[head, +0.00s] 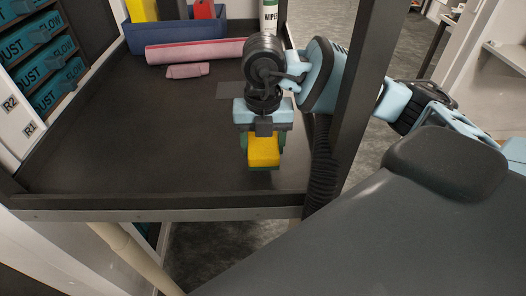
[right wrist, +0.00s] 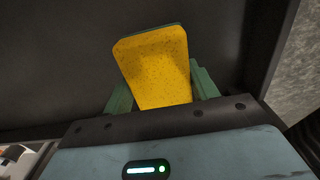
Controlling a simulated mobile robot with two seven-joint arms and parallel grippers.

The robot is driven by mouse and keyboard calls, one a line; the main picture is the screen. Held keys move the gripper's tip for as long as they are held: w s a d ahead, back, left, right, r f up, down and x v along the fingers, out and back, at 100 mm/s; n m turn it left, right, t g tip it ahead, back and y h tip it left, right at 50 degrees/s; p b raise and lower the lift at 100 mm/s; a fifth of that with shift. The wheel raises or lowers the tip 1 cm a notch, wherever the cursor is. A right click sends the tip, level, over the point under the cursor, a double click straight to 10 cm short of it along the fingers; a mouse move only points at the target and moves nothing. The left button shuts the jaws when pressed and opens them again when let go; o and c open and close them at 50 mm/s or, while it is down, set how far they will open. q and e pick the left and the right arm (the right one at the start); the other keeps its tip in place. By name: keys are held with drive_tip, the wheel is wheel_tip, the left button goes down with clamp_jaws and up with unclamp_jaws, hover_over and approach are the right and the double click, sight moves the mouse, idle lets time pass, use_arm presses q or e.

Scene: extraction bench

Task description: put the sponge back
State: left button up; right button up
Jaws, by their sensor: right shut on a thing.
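A yellow sponge with a dark green layer (head: 264,152) is held at the front right of the dark bench. My right gripper (head: 263,150) is shut on it, with a green finger on either side. In the right wrist view the sponge (right wrist: 155,65) sits slightly tilted between the two green fingers (right wrist: 160,92), its yellow face toward the camera. I cannot tell how far the sponge is above the bench surface. My left gripper is not in view.
A blue bin (head: 176,38) with a yellow item and a red item stands at the back. A pink roll (head: 195,51) and a smaller pink piece (head: 187,71) lie before it. A white wiper bottle (head: 269,16) stands behind my gripper. A dark post (head: 356,100) rises at right. The bench's left middle is clear.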

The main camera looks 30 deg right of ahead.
sight(263, 141)
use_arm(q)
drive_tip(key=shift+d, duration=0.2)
use_arm(e)
drive_tip(key=shift+f, duration=1.5)
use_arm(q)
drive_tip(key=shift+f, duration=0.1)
use_arm(e)
drive_tip(key=shift+f, duration=0.15)
drive_tip(key=o, duration=1)
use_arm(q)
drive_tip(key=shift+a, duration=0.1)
use_arm(e)
drive_tip(key=shift+r, duration=0.3)
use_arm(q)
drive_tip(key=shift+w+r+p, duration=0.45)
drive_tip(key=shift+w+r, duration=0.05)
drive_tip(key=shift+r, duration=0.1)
use_arm(e)
wheel_tip(263, 141, up, 12)
drive_tip(key=shift+f, duration=0.1)
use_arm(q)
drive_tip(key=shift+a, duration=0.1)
